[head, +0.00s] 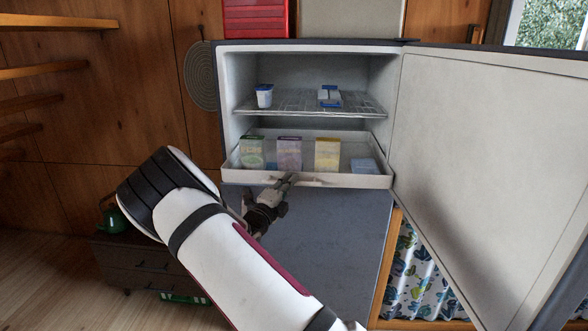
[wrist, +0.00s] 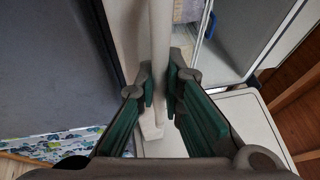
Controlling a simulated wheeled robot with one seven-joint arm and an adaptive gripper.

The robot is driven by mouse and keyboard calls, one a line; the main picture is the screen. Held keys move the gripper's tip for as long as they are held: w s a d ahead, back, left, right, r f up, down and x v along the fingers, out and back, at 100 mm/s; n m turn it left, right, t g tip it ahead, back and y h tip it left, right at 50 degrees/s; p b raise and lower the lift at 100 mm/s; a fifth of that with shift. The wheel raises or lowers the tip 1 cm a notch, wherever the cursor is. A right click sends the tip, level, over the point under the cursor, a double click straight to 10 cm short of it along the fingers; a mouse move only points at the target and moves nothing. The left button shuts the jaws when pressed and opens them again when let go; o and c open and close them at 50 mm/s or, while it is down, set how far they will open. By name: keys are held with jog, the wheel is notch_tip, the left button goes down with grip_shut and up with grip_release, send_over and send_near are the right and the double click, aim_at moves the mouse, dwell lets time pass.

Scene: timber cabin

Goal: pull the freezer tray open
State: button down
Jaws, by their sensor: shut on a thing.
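The freezer tray (head: 345,181) is a white, shallow tray low in the open freezer, with several cartons and a blue box standing in it. My gripper (head: 290,181) is at the tray's front edge, a little left of its middle. In the wrist view my gripper (wrist: 160,85) has its two fingers on either side of the pale front lip of the tray (wrist: 160,40), shut on it. The exact contact at the fingertips is small in the head view.
The freezer door (head: 480,150) stands wide open to the right. A wire shelf (head: 300,104) above the tray holds a white cup (head: 264,96) and a blue-and-white box (head: 329,96). A dark low cabinet (head: 150,262) stands at the left. The floor at the lower left is clear.

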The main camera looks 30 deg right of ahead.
jog(key=s+a+p, duration=0.3)
jog(key=s+a, duration=0.1)
jog(key=s, duration=0.2)
jog(key=shift+s+a, duration=0.15)
jog(key=shift+s, duration=0.05)
jog(key=c, duration=2)
grip_release()
jog(key=shift+o, duration=0.2)
jog(key=shift+a, duration=0.1)
jog(key=v, duration=1.1)
jog(key=shift+s+a+f, duration=0.2)
jog(key=shift+s+a, duration=0.05)
jog(key=shift+a, duration=0.05)
